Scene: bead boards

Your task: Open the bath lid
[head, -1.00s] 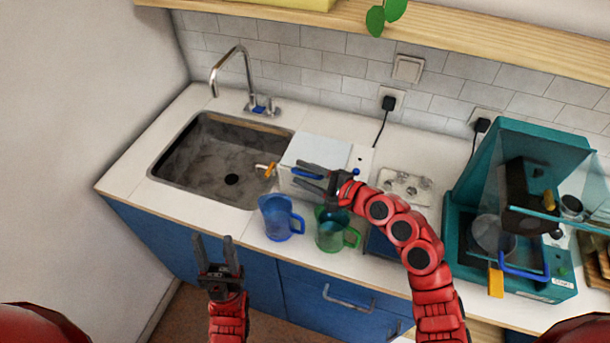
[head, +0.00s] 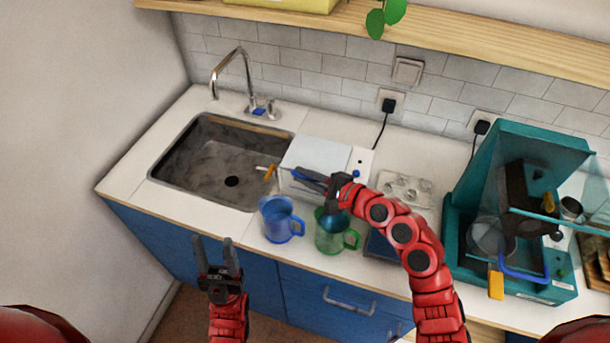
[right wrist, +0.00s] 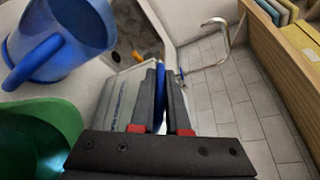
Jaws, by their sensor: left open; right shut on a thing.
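The white bath (head: 357,165) stands on the counter just right of the sink, its pale lid (head: 318,153) lying flat and closed on top. A blue handle (right wrist: 160,88) at the lid's front shows between my right fingers in the right wrist view. My right gripper (head: 303,177) is shut on this handle at the bath's front; it largely hides the handle in the head view. My left gripper (head: 213,244) is open and empty, low in front of the blue cabinet.
A blue jug (head: 280,222) and a green jug (head: 333,238) stand close in front of the bath, near the right gripper. The sink (head: 190,125) with its faucet (head: 232,55) is to the left. A teal machine (head: 465,190) stands to the right. A shelf (head: 480,42) runs above.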

